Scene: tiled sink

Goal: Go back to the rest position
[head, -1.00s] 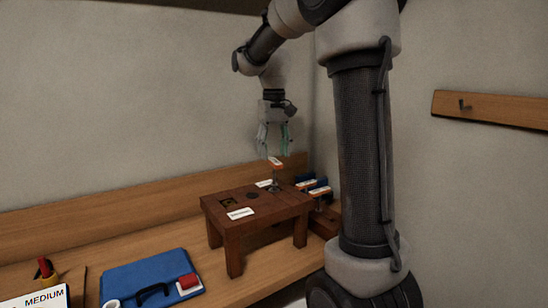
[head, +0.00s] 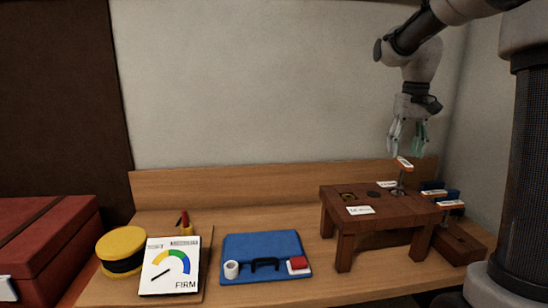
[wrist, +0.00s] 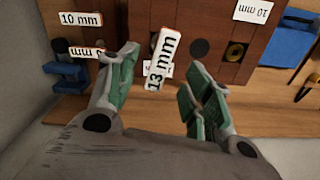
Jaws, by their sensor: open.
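My gripper (head: 407,137) is open and empty above the small brown wooden stand (head: 385,206), at the right of the bench in the head view. In the wrist view, my gripper (wrist: 158,90) has its two green-padded fingers spread apart. A tool with a white and orange tag reading "13 mm" (wrist: 161,58) shows between the fingers; in the head view this tagged tool (head: 404,164) stands upright at the stand's right side, below the fingertips and apart from them.
More tagged tools (head: 450,204) stand in a low block right of the stand. A blue mat (head: 266,258), a gauge card reading "FIRM" (head: 170,266), a yellow round thing (head: 122,250) and a red box (head: 45,245) lie leftward. The wall is behind; air above the bench is free.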

